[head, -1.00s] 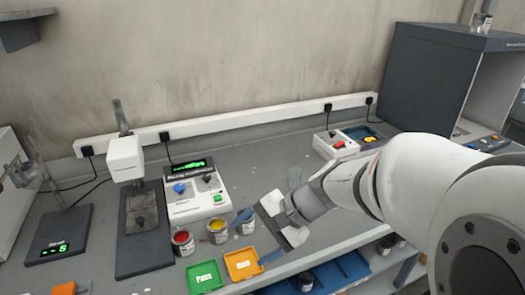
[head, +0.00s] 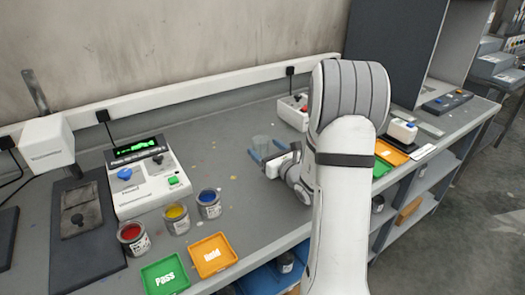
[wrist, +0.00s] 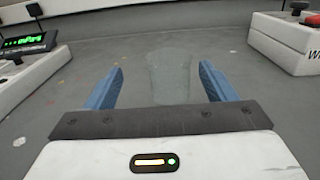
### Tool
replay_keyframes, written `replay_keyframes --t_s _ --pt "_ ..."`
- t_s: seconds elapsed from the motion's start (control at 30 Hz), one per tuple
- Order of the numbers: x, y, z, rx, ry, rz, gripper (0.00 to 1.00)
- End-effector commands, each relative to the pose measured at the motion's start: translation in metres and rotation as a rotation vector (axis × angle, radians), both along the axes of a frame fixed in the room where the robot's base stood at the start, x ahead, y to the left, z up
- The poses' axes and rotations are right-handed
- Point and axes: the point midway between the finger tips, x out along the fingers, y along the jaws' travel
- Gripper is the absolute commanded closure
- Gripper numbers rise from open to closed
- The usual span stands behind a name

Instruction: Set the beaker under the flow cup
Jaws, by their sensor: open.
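The beaker (head: 261,144) is a clear, faint glass standing upright on the grey bench, right of the paint cans. It also shows in the wrist view (wrist: 170,78), straight ahead and see-through. My gripper (head: 266,154) is low over the bench at the beaker. Its blue fingers are open, one on each side of the beaker in the picture; in the wrist view the gripper (wrist: 164,80) has visible gaps to the glass. I cannot tell how far between the fingers the beaker is. I cannot make out a flow cup in the current views.
Red (head: 133,238), yellow (head: 177,218) and blue (head: 209,203) paint cans stand left, beside a white instrument (head: 148,185). Green (head: 165,275) and orange (head: 213,255) trays lie at the front edge. A white box (head: 292,110) stands behind.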

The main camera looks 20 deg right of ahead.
Motion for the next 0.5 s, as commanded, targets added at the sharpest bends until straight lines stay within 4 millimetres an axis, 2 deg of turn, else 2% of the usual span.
replay_keyframes --t_s 0.4,0.5 --pt "0.054 0.000 0.004 -0.001 0.001 -0.005 0.23" --pt "0.061 0.001 0.004 -0.002 -0.001 -0.007 0.23"
